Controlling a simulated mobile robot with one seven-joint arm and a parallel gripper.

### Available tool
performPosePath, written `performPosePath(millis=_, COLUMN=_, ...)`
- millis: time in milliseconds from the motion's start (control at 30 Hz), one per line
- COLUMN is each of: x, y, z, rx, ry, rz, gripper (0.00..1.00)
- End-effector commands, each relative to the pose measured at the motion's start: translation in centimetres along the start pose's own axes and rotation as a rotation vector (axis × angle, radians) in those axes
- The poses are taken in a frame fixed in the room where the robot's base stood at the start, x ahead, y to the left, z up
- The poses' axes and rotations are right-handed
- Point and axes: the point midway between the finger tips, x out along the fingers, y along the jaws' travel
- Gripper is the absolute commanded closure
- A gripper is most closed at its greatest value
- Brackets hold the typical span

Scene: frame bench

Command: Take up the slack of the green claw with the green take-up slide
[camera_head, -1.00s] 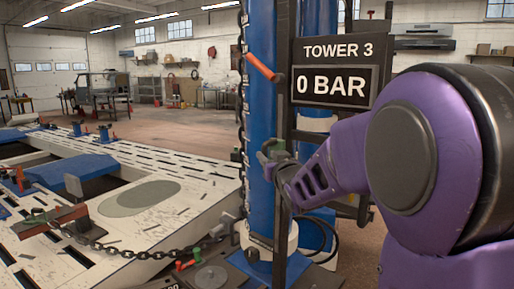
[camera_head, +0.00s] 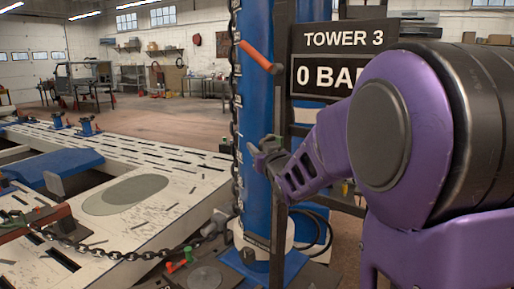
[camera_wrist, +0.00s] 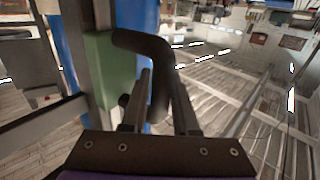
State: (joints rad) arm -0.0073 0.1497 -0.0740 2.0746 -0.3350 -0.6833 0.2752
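The green take-up slide (camera_wrist: 112,62) is a green block on an upright grey rail, with a bent black handle in the wrist view. My gripper (camera_wrist: 161,78) has a finger on each side of that handle and looks shut on it, though contact is partly hidden. In the head view my gripper (camera_head: 264,152) is at the rail in front of the blue tower. The green claw (camera_head: 16,218) seems to be the small green part at the left edge, by a red-brown clamp (camera_head: 38,225). A dark chain (camera_head: 118,254) runs from there towards the tower foot and sags.
The tower sign (camera_head: 340,60) reads TOWER 3, 0 BAR, partly hidden by my arm. An orange handle (camera_head: 258,55) sticks out above my gripper. A small red and green lever (camera_head: 182,260) stands near the tower foot. The white slotted bench (camera_head: 160,222) fills the left.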

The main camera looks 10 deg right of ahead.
Motion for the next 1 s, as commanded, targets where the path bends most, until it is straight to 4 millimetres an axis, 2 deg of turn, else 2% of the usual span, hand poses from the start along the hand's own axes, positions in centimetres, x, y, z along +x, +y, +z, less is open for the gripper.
performPosePath(millis=33, x=0.0, y=-0.01, z=0.0, rx=0.0, ry=0.0, rz=0.0, gripper=0.83)
performPosePath(millis=133, x=0.0, y=-0.01, z=0.0, rx=0.0, ry=0.0, rz=0.0, gripper=1.0)
performPosePath(millis=1000, x=0.02, y=0.0, z=-0.05, rx=0.0, ry=0.001, rz=0.0, gripper=1.0)
